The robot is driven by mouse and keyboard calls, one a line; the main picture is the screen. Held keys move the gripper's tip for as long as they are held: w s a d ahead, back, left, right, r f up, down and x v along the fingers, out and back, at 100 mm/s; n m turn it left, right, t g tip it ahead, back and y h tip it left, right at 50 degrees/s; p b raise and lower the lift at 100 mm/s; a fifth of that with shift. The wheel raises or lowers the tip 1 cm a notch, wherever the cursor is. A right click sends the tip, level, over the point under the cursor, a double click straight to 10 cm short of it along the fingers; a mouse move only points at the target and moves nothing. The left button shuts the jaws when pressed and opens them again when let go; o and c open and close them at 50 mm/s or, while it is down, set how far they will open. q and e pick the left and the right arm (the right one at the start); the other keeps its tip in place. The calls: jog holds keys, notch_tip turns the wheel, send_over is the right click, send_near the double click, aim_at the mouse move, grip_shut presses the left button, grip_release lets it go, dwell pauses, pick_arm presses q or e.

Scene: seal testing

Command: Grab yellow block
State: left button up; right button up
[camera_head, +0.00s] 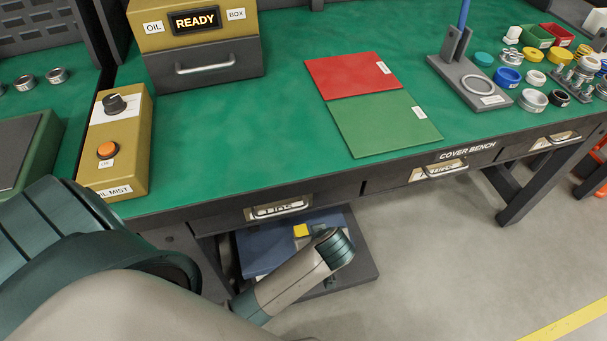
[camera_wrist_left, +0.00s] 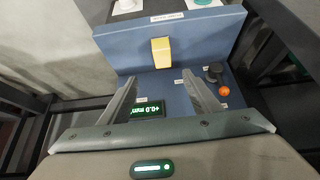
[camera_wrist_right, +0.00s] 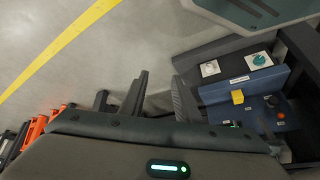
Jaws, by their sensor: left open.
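The yellow block (camera_head: 301,230) shows under the bench in the head view, partly behind my arm. In the left wrist view the yellow block (camera_wrist_left: 161,52) sits against the raised back part of a blue device (camera_wrist_left: 118,52). My left gripper (camera_wrist_left: 160,84) is open and empty, its two fingers pointing toward the device, with the block beyond and roughly between the fingertips. The yellow block (camera_wrist_right: 238,97) also shows in the right wrist view. My right gripper (camera_wrist_right: 160,76) is open and empty, left of the device in that view, over bare floor. Neither gripper shows in the head view.
The device has a lit display (camera_wrist_left: 148,109), a black knob (camera_wrist_left: 214,72) and an orange button (camera_wrist_left: 224,91). The bench's drawers (camera_head: 277,209) hang above it. Red (camera_head: 350,73) and green (camera_head: 385,124) mats lie on the bench. Floor (camera_head: 450,270) right of the device is clear.

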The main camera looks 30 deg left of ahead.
pick_arm(q)
jog(key=b, duration=0.3)
send_near(302, 235)
jog(key=x, duration=0.5)
jog(key=shift+w+d, duration=0.1)
jog(key=shift+w, duration=0.2)
jog(key=shift+w+f, duration=0.1)
jog(key=shift+f, duration=0.1)
pick_arm(e)
jog(key=a, duration=0.1)
jog(key=w+a+t+y, duration=0.1)
jog(key=w+a+r+t, duration=0.1)
jog(key=shift+a+y, duration=0.3)
pick_arm(q)
jog(key=shift+f, duration=0.25)
jog(key=x, duration=0.2)
jog(key=b+x, duration=0.1)
jog(key=x, duration=0.1)
jog(key=shift+a, duration=0.3)
jog(key=shift+a+f, duration=0.15)
jog(key=shift+f, duration=0.15)
pick_arm(e)
jog(key=w+a+r+t, duration=0.1)
jog(key=w+a+r+t+y, duration=0.1)
jog(key=w+r+t, duration=0.1)
jog(key=shift+w+a+r, duration=0.1)
jog(key=shift+w+r, duration=0.15)
pick_arm(q)
jog(key=shift+c, duration=0.3)
